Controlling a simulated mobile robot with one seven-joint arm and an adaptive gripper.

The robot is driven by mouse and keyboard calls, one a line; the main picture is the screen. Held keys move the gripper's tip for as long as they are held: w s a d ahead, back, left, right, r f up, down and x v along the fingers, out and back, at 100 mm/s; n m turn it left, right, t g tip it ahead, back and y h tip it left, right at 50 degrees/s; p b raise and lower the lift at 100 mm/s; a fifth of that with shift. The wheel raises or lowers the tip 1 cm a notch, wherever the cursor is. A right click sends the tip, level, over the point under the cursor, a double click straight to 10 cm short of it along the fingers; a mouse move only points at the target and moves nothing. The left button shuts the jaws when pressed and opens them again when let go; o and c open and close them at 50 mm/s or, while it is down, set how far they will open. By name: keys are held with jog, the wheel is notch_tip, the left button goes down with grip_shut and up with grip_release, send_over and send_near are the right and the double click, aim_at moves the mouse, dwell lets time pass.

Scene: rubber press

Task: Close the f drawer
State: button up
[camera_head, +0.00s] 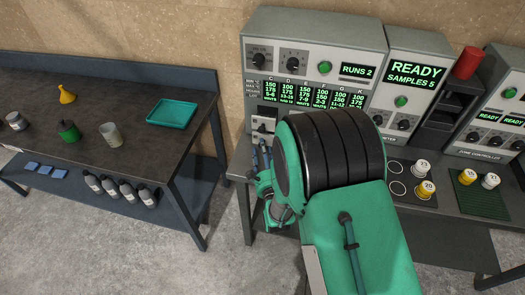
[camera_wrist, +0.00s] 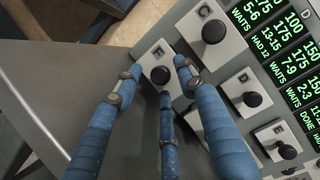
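My gripper (camera_wrist: 160,77) has three blue-wrapped fingers. Their tips are spread around the knob, one to its left, one to its right and one below. The fingers are apart, and I cannot tell whether any tip touches the knob. How far the drawer stands out is unclear from this angle. In the head view my green and black arm hides much of the press front; the gripper's blue fingers (camera_head: 262,158) show at its left.
Other pale fronts with black knobs, such as the C drawer (camera_wrist: 213,31), lie close right of the gripper. A grey surface (camera_wrist: 60,75) lies to the left. A side table (camera_head: 90,95) with a teal tray (camera_head: 172,113) stands at left, with floor between.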

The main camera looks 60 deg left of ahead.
aim_at(267, 141)
jog(key=shift+a, duration=0.1)
grip_shut()
jog(key=w+a+b, duration=0.3)
jog(key=w+a, duration=0.1)
jog(key=shift+w+a+f, duration=0.1)
jog(key=shift+w, duration=0.05)
jog(key=shift+w+a+r, duration=0.1)
jog(key=shift+w+r, duration=0.05)
jog(key=shift+r, duration=0.1)
jog(key=shift+c, duration=1.4)
grip_release()
jog(key=shift+o, duration=1.4)
jog(key=shift+a+f, duration=0.15)
jog(key=shift+d, duration=0.25)
